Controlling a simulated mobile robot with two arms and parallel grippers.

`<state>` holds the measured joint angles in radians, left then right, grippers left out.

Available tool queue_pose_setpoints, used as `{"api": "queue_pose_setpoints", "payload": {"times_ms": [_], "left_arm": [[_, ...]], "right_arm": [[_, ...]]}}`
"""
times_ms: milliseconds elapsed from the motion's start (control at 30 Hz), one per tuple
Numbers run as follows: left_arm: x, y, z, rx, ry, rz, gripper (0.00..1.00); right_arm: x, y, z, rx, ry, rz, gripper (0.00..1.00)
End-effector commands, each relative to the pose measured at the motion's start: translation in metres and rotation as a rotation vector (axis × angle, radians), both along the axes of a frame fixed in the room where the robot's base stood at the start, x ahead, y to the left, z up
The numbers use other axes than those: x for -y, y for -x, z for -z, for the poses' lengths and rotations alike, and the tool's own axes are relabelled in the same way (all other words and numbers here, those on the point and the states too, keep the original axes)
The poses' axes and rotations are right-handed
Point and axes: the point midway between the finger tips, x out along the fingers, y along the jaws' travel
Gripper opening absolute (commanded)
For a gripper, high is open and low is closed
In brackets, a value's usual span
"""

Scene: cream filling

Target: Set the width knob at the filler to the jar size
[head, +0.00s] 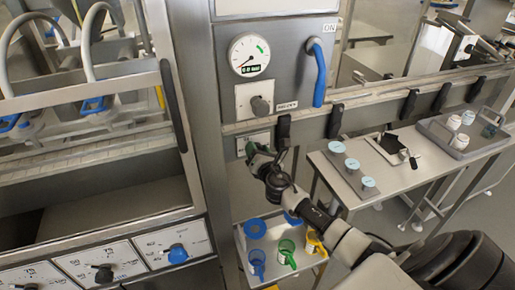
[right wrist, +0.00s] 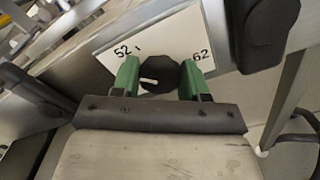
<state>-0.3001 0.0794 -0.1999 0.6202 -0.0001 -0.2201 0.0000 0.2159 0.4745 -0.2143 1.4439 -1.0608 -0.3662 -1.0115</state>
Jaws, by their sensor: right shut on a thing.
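The width knob (right wrist: 160,78) is a dark round knob with a short white mark on the left part of its face. It sits on a white plate (right wrist: 150,45) where I can read 52 on the left and 62 on the right. My right gripper (right wrist: 163,82) has its green fingertips on both sides of the knob, shut on it.
At right, a table holds blue-lidded pieces (head: 352,165) and a tray (head: 440,132) with white jars (head: 455,122). Coloured cups (head: 287,250) stand on a low shelf.

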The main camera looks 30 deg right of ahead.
Motion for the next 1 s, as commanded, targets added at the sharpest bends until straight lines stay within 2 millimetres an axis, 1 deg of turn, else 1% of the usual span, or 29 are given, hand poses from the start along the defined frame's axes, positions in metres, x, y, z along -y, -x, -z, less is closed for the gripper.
{"api": "queue_pose_setpoints", "payload": {"times_ms": [33,700,1000], "left_arm": [[0.0,0.0,-0.004,0.0,0.0,0.0,0.38],[0.0,0.0,-0.035,-0.001,0.0,0.0,0.38],[0.0,0.0,-0.046,-0.001,0.0,0.0,0.38]], "right_arm": [[0.0,0.0,-0.001,-0.013,0.045,-0.002,0.2],[-0.002,0.0,-0.001,-0.16,0.654,-0.002,0.2],[-0.002,0.0,0.0,-0.209,0.856,-0.002,0.2]]}}
